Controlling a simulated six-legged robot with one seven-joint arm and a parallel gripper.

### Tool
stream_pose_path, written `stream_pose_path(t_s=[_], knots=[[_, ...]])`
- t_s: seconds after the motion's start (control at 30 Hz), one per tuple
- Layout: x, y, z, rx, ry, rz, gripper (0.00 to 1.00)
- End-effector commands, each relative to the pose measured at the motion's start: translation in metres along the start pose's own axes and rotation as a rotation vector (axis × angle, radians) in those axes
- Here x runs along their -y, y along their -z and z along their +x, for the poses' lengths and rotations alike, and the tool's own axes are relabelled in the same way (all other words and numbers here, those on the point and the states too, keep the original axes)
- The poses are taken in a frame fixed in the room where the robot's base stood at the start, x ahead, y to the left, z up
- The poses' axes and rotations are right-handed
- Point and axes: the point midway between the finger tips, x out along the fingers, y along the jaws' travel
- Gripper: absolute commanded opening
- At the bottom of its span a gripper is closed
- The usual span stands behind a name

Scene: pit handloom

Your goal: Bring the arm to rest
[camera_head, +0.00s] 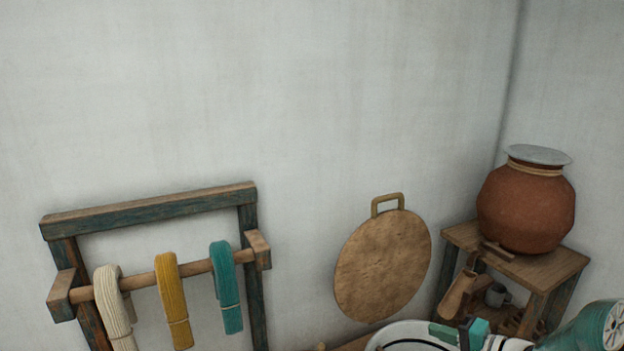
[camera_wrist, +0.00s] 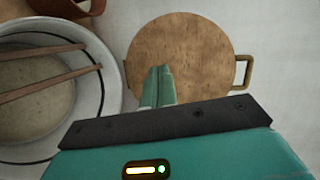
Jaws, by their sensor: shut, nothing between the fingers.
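My gripper (camera_wrist: 158,74) shows in the wrist view as two green fingers lying side by side, shut with nothing between them. The fingers overlap the lower left part of a round wooden board (camera_wrist: 195,55) in that view. In the head view, part of my teal and white arm shows at the lower right corner, in front of the stand and the basin. The lower arm is cut off by the frame edge.
A white basin (camera_wrist: 112,75) with two sticks across it is left of my fingers. The round board (camera_head: 383,265) leans by the wall. A clay pot (camera_head: 527,205) stands on a wooden stand (camera_head: 565,262). A yarn rack (camera_head: 150,212) is at left.

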Motion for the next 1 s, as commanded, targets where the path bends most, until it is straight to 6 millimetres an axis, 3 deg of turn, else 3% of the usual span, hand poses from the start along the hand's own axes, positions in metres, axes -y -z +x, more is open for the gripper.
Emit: stream_pose_path(t_s=[0.03, 0.23, 0.5, 0.73, 1.0], knots=[[0.017, -0.023, 0.008, 0.069, -0.046, -0.037, 0.00], [0.052, -0.108, 0.016, 0.290, -0.267, -0.162, 0.00], [0.079, -0.195, -0.008, 0.435, -0.576, -0.384, 0.00], [0.095, -0.238, -0.046, 0.414, -0.793, -0.613, 0.00], [0.115, -0.258, -0.091, 0.263, -0.934, -0.871, 0.00]])
